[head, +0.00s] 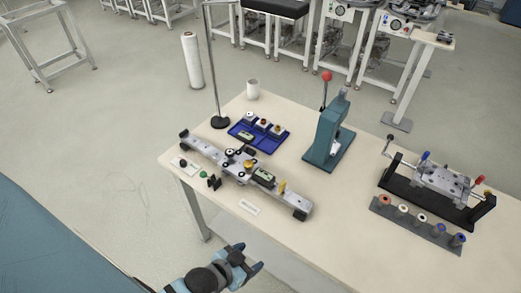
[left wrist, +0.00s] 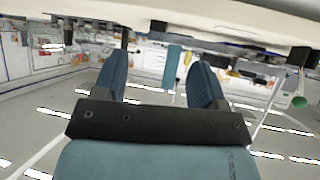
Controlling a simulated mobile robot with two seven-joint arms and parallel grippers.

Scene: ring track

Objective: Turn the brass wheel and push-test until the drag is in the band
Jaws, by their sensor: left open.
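A grey metal ring track (head: 210,152) lies diagonally on the cream table. A carriage with black rollers (head: 236,160) sits mid-track. A small gold-coloured part (head: 282,186), which looks like the brass wheel, stands near the track's right end, beside a small dark display box (head: 264,178). My left gripper (head: 250,260) is open and empty, off the table's front edge and apart from the track. In the left wrist view its two blue fingers (left wrist: 158,78) are spread with nothing between them. The display reading is too small to make out. My right gripper is not in view.
A green ball knob (head: 204,175) and small black parts sit before the track. A blue tray (head: 246,138), a teal press with a red knob (head: 326,135), and a black fixture (head: 430,195) with a row of spools stand behind and right. The front right tabletop is clear.

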